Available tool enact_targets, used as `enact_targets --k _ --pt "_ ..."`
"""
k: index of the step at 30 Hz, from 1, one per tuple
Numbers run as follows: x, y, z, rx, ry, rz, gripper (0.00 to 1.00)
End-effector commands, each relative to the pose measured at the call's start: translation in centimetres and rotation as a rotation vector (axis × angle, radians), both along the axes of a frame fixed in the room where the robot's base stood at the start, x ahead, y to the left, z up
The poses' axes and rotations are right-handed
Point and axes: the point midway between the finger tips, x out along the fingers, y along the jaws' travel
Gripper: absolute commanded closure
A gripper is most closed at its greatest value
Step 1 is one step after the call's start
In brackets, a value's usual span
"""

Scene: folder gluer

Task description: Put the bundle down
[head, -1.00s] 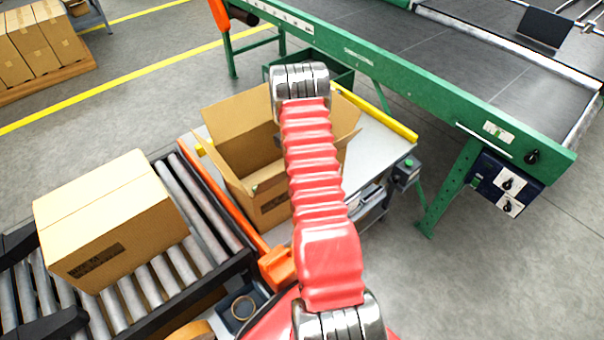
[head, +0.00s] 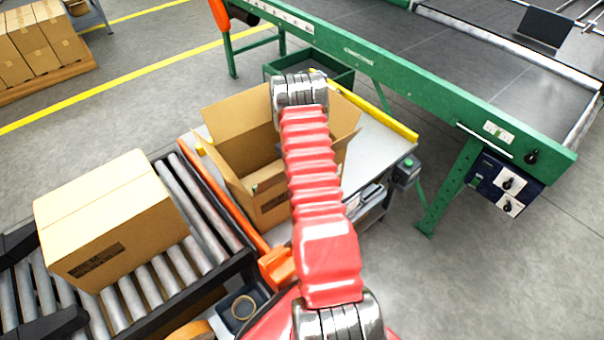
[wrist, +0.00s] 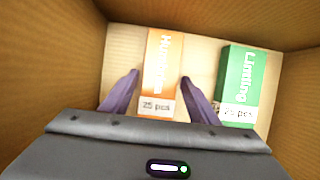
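The open cardboard box (head: 238,118) stands on the table, and my arm reaches over it, hiding part of it. In the wrist view, my gripper (wrist: 160,77) is inside the box, with its two dark fingers spread apart. An orange and white bundle (wrist: 160,65) marked "25 pcs" lies on the box floor between the fingers. A gap shows at the left finger; the right fingertip is close to the bundle's edge. A green and white bundle (wrist: 237,80), also marked "25 pcs", lies to the right, apart from the orange one. My gripper is hidden in the head view.
The box walls (wrist: 55,60) rise close around my gripper. A closed carton (head: 110,220) sits on the roller conveyor (head: 165,270) to the left. A green-framed belt conveyor (head: 400,75) runs behind and right. Bare table (head: 375,145) shows right of the box.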

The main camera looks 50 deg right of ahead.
Motion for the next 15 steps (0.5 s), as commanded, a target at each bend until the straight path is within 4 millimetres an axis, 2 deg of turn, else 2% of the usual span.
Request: enact_targets --k 10,15 --pt "-0.02 -0.03 0.08 0.0 0.0 0.0 0.39" --pt "0.32 -0.12 0.89 -0.002 -0.002 -0.001 0.39"
